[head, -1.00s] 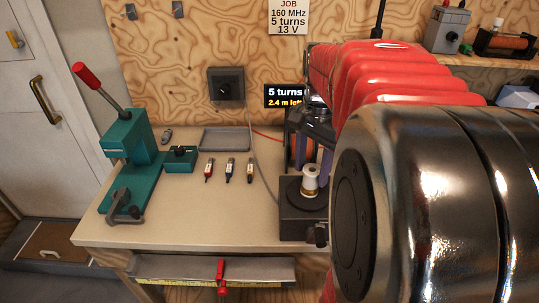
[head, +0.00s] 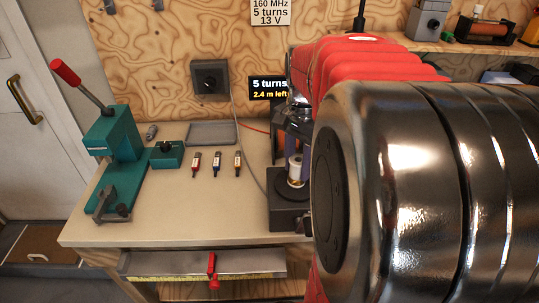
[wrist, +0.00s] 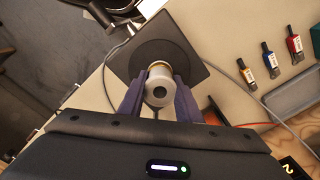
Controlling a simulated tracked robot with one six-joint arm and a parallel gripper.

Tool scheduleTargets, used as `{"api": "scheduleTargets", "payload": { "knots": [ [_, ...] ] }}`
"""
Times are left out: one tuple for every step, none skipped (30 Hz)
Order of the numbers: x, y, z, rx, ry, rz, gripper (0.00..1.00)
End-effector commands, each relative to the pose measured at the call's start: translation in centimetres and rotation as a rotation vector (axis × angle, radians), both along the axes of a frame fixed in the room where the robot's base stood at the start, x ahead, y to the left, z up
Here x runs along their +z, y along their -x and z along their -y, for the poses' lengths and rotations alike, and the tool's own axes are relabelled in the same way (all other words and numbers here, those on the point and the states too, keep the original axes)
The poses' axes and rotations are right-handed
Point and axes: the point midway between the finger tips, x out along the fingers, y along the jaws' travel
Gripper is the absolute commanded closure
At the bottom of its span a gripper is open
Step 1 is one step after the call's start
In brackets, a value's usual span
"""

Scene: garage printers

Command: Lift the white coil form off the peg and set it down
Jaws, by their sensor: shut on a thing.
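The white coil form (head: 295,169) stands upright over the dark box-shaped winder (head: 288,212) at the bench's right side, with a copper-coloured band on it. My gripper (head: 292,158) comes down from above, and its purple fingers lie on either side of the form. The winder's dark square top (wrist: 187,55) lies beneath. The peg is hidden, and I cannot tell whether the form is clear of it.
A teal lever press (head: 112,150) stands at the bench's left. A teal block (head: 166,155), a grey tray (head: 211,134) and several small labelled tools (head: 217,163) lie mid-bench. Bare bench top (head: 185,210) is in front of them. A grey cable (head: 243,150) runs to the winder.

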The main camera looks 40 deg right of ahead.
Motion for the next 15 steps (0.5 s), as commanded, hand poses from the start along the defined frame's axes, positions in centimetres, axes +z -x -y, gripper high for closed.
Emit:
{"api": "scheduleTargets", "payload": {
  "knots": [
    [0.00, -0.01, 0.00, 0.000, 0.000, 0.000, 0.81],
    [0.00, -0.01, 0.00, 0.000, 0.000, 0.000, 0.84],
    [0.00, -0.01, 0.00, 0.000, 0.000, 0.000, 0.86],
    [0.00, -0.01, 0.00, 0.000, 0.000, 0.000, 0.89],
    [0.00, -0.01, 0.00, 0.000, 0.000, 0.000, 0.91],
    [0.00, -0.01, 0.00, 0.000, 0.000, 0.000, 0.93],
    [0.00, -0.01, 0.00, 0.000, 0.000, 0.000, 0.96],
    [0.00, -0.01, 0.00, 0.000, 0.000, 0.000, 0.96],
    [0.01, -0.02, 0.00, 0.000, 0.000, 0.000, 0.96],
    [0.02, -0.02, 0.01, 0.000, 0.000, 0.000, 0.97],
    [0.04, -0.02, 0.01, 0.000, 0.000, 0.001, 0.97],
    [0.09, -0.02, 0.01, 0.000, 0.000, 0.001, 0.97],
    [0.15, -0.02, 0.01, 0.000, 0.000, 0.001, 0.97],
    [0.21, -0.02, 0.00, 0.000, 0.000, 0.000, 0.97],
    [0.32, -0.02, 0.01, 0.000, 0.000, 0.000, 0.97]
  ]
}}
